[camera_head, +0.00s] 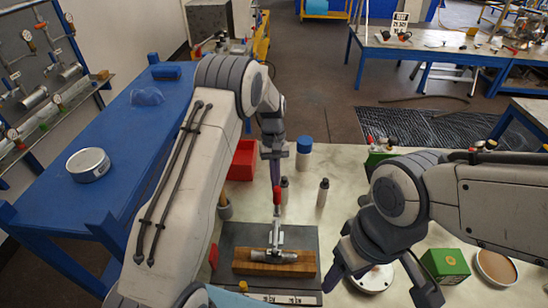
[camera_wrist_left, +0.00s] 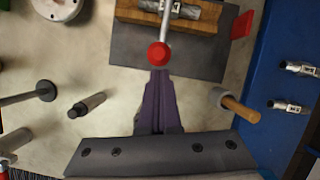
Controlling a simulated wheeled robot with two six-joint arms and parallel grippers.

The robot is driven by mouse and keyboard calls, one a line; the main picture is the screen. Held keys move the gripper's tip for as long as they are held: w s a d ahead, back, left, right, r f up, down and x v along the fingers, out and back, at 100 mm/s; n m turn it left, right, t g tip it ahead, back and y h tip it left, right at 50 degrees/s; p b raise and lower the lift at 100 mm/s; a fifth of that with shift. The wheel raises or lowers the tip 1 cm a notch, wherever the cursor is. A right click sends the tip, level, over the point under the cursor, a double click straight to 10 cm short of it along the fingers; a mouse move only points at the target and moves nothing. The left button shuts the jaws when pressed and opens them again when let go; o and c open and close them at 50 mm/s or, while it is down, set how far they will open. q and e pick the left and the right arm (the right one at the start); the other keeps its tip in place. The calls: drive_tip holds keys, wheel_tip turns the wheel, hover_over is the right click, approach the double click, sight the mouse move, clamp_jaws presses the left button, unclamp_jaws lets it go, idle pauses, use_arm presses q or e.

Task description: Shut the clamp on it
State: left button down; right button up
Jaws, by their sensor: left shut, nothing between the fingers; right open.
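The clamp (camera_head: 277,236) has a metal arm and a red-tipped handle standing up from a wooden block (camera_head: 245,267) on a dark grey plate (camera_head: 228,240). A metal cylindrical piece (camera_head: 287,257) lies on the block under the clamp. My left gripper (camera_head: 275,184) is shut and empty, its purple fingers right at the red tip; in the left wrist view the fingertips (camera_wrist_left: 158,74) end just below the red knob (camera_wrist_left: 158,55). I cannot tell whether they touch. My right gripper (camera_head: 380,287) is open and empty, right of the plate, over a white round flange (camera_head: 372,279).
A green box (camera_head: 445,264) and a round dish (camera_head: 496,267) are at right.

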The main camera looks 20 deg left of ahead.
use_arm(q)
drive_tip(key=w+a+f+b+v, duration=0.1)
drive_tip(key=w+b+v, duration=0.15)
drive_tip(key=v, duration=0.85)
drive_tip(key=s+d+r+m+t+b, duration=0.1)
drive_tip(key=s+d+r+m, duration=0.35)
drive_tip(key=s+d, duration=0.4)
drive_tip(key=s+d+m+t+y+b, duration=0.1)
drive_tip(key=s+d+m, duration=0.15)
drive_tip(key=s, duration=0.55)
drive_tip(key=s+d+m+t, duration=0.15)
drive_tip(key=s+d, duration=0.25)
drive_tip(key=s, duration=0.5)
drive_tip(key=s+a+f+m, duration=0.2)
drive_tip(key=s+m, duration=0.2)
drive_tip(key=s, duration=0.6)
drive_tip(key=shift+f+b, duration=0.25)
drive_tip(key=shift+b, duration=0.1)
use_arm(e)
drive_tip(key=f, duration=0.3)
drive_tip(key=w+f, duration=0.1)
drive_tip(key=f, duration=0.1)
drive_tip(key=shift+d, duration=0.2)
use_arm(q)
drive_tip(key=shift+s, duration=0.15)
